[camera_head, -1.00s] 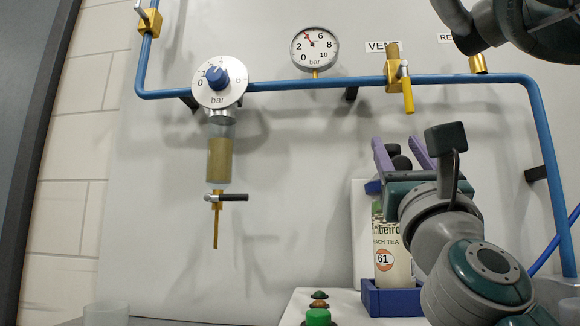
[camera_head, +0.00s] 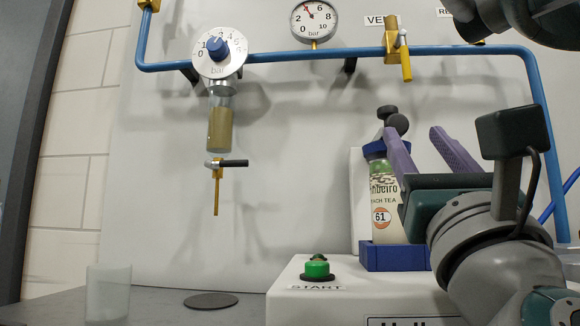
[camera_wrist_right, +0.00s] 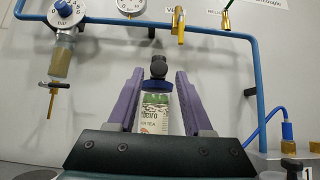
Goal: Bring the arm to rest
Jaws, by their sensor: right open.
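My right gripper (camera_head: 426,145) is at the right of the head view, its two purple fingers spread apart and empty. Its fingers also show in the right wrist view (camera_wrist_right: 157,98), with the can beyond and between them there. The labelled can (camera_head: 385,205), marked 61, stands upright in the blue holder (camera_head: 395,257) of the white machine. The gripper covers part of its right side in the head view. Another grey arm part of mine is at the top right. My left gripper is not seen.
A green start button (camera_head: 316,268) is on the white machine (camera_head: 350,300). A blue pipe (camera_head: 310,55) with a gauge (camera_head: 314,20), regulator (camera_head: 218,50) and yellow valve (camera_head: 405,65) runs along the wall. A clear cup (camera_head: 108,292) and dark disc (camera_head: 211,300) are at lower left.

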